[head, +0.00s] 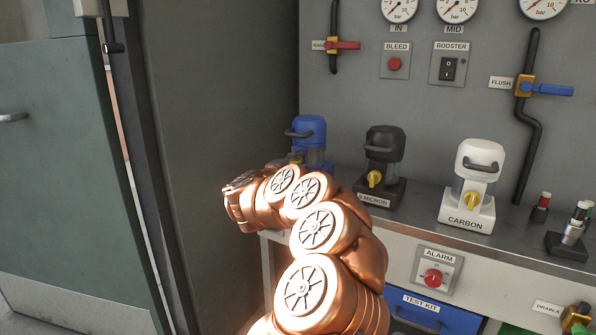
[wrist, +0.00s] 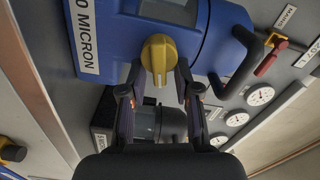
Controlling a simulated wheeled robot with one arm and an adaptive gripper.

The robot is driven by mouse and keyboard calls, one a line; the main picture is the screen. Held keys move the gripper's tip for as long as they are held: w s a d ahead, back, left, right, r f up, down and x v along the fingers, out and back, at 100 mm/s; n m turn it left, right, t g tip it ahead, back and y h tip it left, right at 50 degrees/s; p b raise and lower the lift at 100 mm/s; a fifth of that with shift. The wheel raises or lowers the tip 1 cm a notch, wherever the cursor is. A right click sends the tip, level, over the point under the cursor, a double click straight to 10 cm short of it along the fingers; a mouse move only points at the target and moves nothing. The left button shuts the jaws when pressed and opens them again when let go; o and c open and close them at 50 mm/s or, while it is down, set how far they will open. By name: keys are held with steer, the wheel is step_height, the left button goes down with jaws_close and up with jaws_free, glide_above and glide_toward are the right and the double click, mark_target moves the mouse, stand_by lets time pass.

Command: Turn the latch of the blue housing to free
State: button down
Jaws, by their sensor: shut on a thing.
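The blue housing (head: 309,133) stands at the left end of the bench in the head view, its lower front hidden by my arm. In the wrist view the blue housing (wrist: 212,42) fills the top, with a white label partly reading "0 MICRON". Its yellow latch (wrist: 158,54) sits between the fingertips of my gripper (wrist: 160,74), one finger on each side. My gripper is shut on the latch. In the head view the fingers and this latch are hidden behind my arm. I cannot tell the latch's exact turn angle.
A black housing (head: 384,152) and a white CARBON housing (head: 473,172), each with a yellow latch, stand to the right on the bench. Gauges (head: 456,8) and valves are on the wall behind. A blue TEST KIT drawer (head: 432,314) is below.

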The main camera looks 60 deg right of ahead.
steer(key=shift+f+m+b, duration=0.3)
steer(key=shift+m+b, duration=0.8)
steer(key=shift+m, duration=0.5)
steer(key=c, duration=0.9)
jaws_free()
steer(key=shift+o, duration=0.2)
steer(key=a, duration=1.2)
steer(key=shift+s, duration=0.35)
steer(key=shift+w+r, duration=0.1)
